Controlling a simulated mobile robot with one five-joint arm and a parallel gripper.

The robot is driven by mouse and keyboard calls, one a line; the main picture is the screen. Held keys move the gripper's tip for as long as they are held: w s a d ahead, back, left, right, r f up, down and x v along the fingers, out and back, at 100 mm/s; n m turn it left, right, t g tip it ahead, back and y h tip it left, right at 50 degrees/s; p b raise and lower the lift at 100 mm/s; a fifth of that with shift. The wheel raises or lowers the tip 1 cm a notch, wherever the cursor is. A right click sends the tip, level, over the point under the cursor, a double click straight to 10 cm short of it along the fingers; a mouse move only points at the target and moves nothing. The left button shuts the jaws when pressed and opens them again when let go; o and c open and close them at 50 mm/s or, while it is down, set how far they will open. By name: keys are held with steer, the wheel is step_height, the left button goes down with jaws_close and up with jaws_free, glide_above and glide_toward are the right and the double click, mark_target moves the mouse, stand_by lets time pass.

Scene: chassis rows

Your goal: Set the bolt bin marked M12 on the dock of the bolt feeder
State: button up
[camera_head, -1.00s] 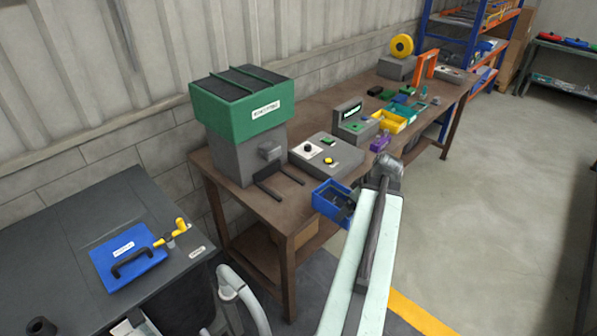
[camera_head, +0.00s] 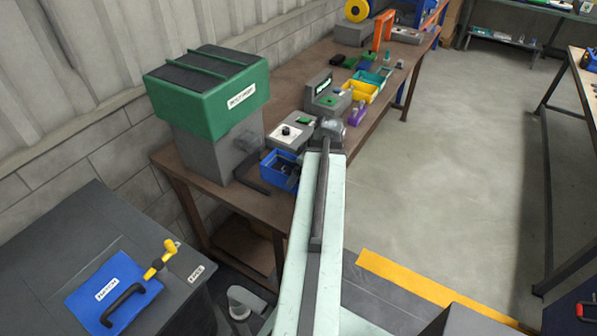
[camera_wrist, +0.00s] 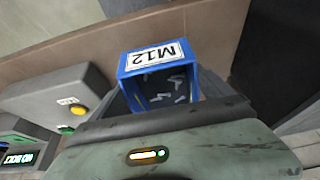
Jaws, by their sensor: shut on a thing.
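The blue bolt bin (camera_head: 277,172), with dark bolts inside, is at the bench's front edge beside the bolt feeder. In the wrist view the bin (camera_wrist: 158,58) carries a white M12 label and holds several grey bolts. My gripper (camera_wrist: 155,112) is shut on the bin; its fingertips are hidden. The bolt feeder (camera_head: 208,95) has a green hopper on a grey body. One dark dock prong (camera_head: 249,179) shows just left of the bin; the other is hidden. I cannot tell whether the bin touches the dock.
A grey control box (camera_head: 287,134) stands behind the bin, with a small display unit (camera_head: 325,98) farther along. Yellow (camera_head: 360,89) and teal bins lie along the bench. A dark cabinet (camera_head: 60,240) with a blue hatch (camera_head: 112,292) is at lower left. Open floor lies right.

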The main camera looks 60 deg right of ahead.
mark_target(277, 169)
step_height(277, 169, down, 3)
steer(key=shift+f+b, duration=0.1)
steer(key=shift+b, duration=1.05)
steer(key=shift+w+f, duration=0.1)
steer(key=shift+f, duration=0.15)
steer(key=shift+w, duration=4.8)
steer(key=shift+s, duration=0.15)
steer(key=shift+f+b, duration=0.15)
steer(key=shift+b, duration=0.25)
steer(key=shift+f, duration=0.25)
steer(key=o, duration=1.7)
steer(key=shift+r, duration=0.1)
